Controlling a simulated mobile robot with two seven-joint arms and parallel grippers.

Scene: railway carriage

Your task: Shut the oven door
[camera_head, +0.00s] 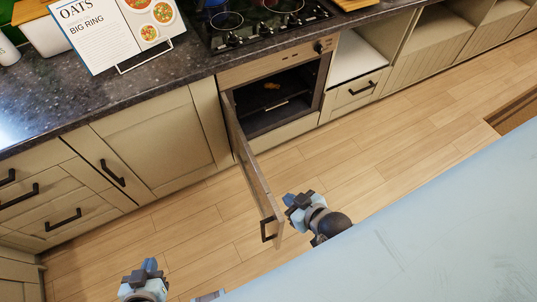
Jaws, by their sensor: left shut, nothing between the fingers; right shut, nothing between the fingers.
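The oven (318,72) is built into the counter under the hob. Its door (252,165) is hinged on the left and stands wide open, swung out over the floor. A dark handle (267,229) is at the door's free end. My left gripper (150,264) is shut and empty, low in the view, to the left of the door.
A light blue surface (420,230) fills the lower right. Cabinets and drawers with black handles (112,173) line the left. A recipe board (110,30) stands on the dark worktop (135,85). Wooden floor (360,150) is clear right of the door.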

